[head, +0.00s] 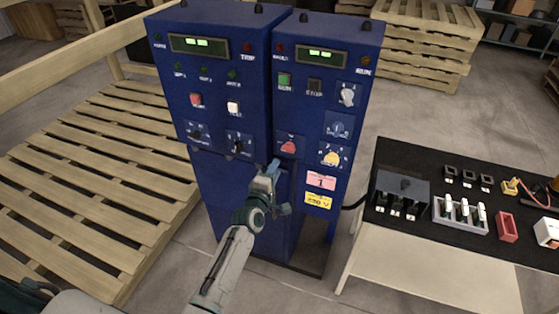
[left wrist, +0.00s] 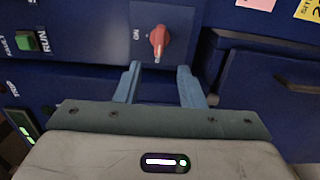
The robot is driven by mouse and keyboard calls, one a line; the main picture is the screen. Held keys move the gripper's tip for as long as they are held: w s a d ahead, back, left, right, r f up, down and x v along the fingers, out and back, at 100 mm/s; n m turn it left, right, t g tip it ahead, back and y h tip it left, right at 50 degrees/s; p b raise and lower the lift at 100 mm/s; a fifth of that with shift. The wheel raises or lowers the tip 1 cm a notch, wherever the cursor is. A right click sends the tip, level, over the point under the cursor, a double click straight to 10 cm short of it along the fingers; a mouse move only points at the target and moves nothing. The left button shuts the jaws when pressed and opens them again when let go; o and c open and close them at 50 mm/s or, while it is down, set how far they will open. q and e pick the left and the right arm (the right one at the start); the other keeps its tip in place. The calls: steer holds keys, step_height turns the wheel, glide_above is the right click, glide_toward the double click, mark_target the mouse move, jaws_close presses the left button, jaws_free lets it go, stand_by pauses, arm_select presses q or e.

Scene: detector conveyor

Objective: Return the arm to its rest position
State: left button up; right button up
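My left gripper (head: 274,170) is in front of the blue control cabinet (head: 222,120), just below and left of a red rotary switch (head: 288,148). In the left wrist view the two fingers (left wrist: 160,70) are apart with nothing between them. The red switch (left wrist: 158,42) lies just beyond the fingertips, and its handle points between them. I see no contact with the switch. My left arm reaches up from the bottom of the head view. My right gripper is not in view.
A black-topped table (head: 460,249) at the right holds a grey box (head: 403,187), small modules and a red bin (head: 507,227). A wooden pallet (head: 90,170) lies left of the cabinet. Stacked pallets (head: 425,45) stand behind. Some bare floor shows between cabinet and table.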

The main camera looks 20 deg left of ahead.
arm_select(q)
steer(key=shift+s, duration=0.6)
steer(key=shift+f, duration=0.1)
steer(key=s+a+f+m+g+b, duration=0.1)
steer(key=s+f+m+g+b, duration=0.15)
steer(key=s+f, duration=0.8)
steer(key=s+a+f+m+g+b, duration=0.1)
steer(key=s+f+m+g, duration=0.3)
steer(key=f, duration=1.4)
steer(key=s+a+f+m+g+b, duration=0.1)
steer(key=s+f+m+g+b, duration=0.15)
steer(key=s+f, duration=0.85)
steer(key=s+a+f+m+g+b, duration=0.1)
steer(key=s+f+m+g, duration=0.1)
steer(key=s+f, duration=0.5)
steer(key=s+a+f+m+g+y+b, duration=0.1)
steer(key=s+a+f+m+g+b, duration=0.1)
steer(key=s+f, duration=0.6)
steer(key=s+a+f+m+g+b, duration=0.1)
steer(key=s+f+m+g, duration=0.2)
steer(key=s, duration=1.5)
step_height(320, 180, down, 5)
steer(key=shift+s+a+f+m+g, duration=0.2)
steer(key=shift+s+a+m+g, duration=0.2)
steer(key=shift+m, duration=0.7)
steer(key=shift+w, duration=0.1)
